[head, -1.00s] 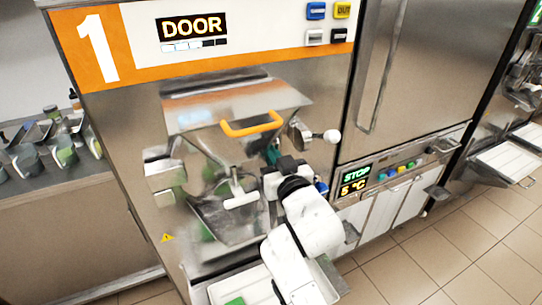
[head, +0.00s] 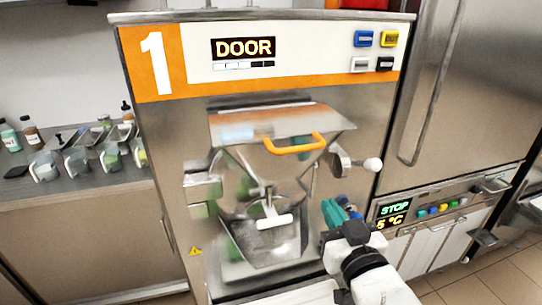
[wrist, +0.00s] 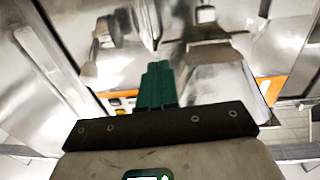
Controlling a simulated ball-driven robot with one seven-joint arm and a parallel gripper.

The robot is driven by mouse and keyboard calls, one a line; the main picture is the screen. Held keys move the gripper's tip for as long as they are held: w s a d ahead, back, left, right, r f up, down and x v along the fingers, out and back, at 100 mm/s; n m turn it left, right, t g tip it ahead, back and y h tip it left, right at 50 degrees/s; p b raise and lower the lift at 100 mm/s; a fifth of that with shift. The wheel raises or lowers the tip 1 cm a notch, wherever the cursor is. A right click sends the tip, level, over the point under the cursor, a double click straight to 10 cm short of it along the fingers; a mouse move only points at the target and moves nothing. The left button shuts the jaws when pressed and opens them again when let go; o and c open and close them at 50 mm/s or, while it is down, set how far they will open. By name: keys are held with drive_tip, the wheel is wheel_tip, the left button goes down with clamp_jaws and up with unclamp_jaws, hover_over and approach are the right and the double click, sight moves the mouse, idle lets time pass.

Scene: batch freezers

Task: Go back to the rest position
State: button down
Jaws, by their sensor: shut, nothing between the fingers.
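My gripper (head: 334,211) is in front of the lower right of the batch freezer (head: 165,125) marked 1. Its green fingers are shut and empty; they also show together in the wrist view (wrist: 158,84). The freezer's steel door (head: 235,126) with an orange handle (head: 295,143) is to the upper left of my gripper. The panel display (head: 243,48) reads DOOR. A white-handled lever (head: 275,221) is left of my gripper, in front of the steel chute. A white-knobbed lever (head: 372,164) is at the door's right, above my gripper.
A neighbouring unit (head: 440,120) on the right shows STOP and 5 °C. The left counter (head: 75,190) holds several cups, scoops and bottles. A white tray (head: 300,293) is low in front, partly behind my arm. Tiled floor (head: 495,275) is clear at the lower right.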

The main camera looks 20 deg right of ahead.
drive_tip(key=s+d+f+g, duration=0.2)
drive_tip(key=s+f+g, duration=0.25)
drive_tip(key=f, duration=0.55)
drive_tip(key=s+d+f+g, duration=0.35)
drive_tip(key=s+f, duration=0.25)
drive_tip(key=f, duration=0.4)
drive_tip(key=s+f+g, duration=0.4)
drive_tip(key=s+f, duration=0.1)
drive_tip(key=s, duration=0.4)
drive_tip(key=s+f+g+y, duration=0.1)
drive_tip(key=s+f+g, duration=0.4)
drive_tip(key=s, duration=0.4)
drive_tip(key=shift+a+f, duration=0.35)
drive_tip(key=shift+a, duration=0.1)
